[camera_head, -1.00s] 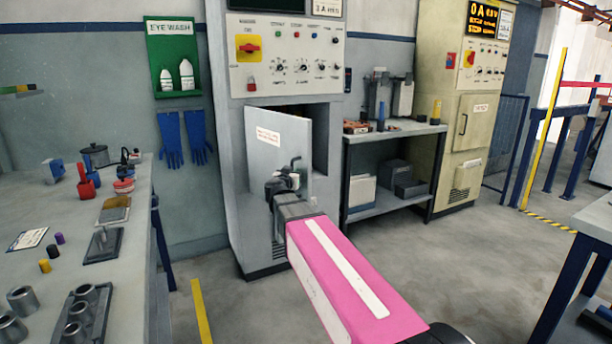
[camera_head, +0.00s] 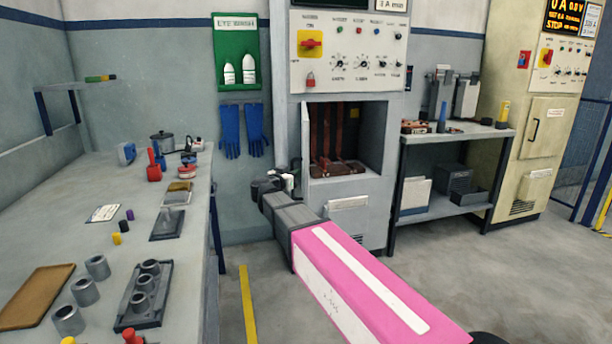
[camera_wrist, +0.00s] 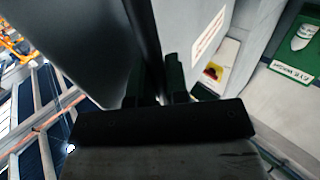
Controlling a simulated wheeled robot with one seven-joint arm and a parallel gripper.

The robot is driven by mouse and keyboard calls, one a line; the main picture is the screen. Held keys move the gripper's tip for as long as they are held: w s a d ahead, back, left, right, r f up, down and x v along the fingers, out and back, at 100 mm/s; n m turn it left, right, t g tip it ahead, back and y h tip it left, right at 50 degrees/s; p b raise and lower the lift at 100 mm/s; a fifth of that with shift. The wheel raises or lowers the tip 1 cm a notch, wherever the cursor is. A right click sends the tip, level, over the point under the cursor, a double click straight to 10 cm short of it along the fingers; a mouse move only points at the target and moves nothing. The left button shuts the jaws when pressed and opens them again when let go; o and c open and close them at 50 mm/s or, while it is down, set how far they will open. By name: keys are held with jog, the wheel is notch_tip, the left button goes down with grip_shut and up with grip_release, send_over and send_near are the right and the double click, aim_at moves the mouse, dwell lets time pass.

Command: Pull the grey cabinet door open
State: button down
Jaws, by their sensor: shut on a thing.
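The grey cabinet (camera_head: 347,230) stands ahead of me with its compartment open to view. Its grey door (camera_head: 304,145) is swung out to the left and shows nearly edge-on at the left side of the opening. My gripper (camera_head: 288,182) is at the door's outer side, shut on the door handle, which is mostly hidden by the fingers. In the wrist view, the dark fingers (camera_wrist: 158,85) are close together beside a grey panel with a white label.
Dark reddish-brown parts (camera_head: 338,165) sit inside the compartment. A workbench (camera_head: 200,270) with cups, a tray and tools runs along the left. A shelf table (camera_head: 460,136) and a cream cabinet (camera_head: 540,145) stand at the right. Grey floor is free in front.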

jog(key=shift+s+a+f, duration=0.15)
jog(key=shift+s+a, duration=0.05)
jog(key=shift+a, duration=0.5)
jog(key=c, duration=1.2)
grip_release()
jog(key=shift+o, duration=0.2)
jog(key=shift+a, duration=0.1)
jog(key=v, duration=1)
jog(key=shift+s+a, duration=0.25)
jog(key=shift+s, duration=0.05)
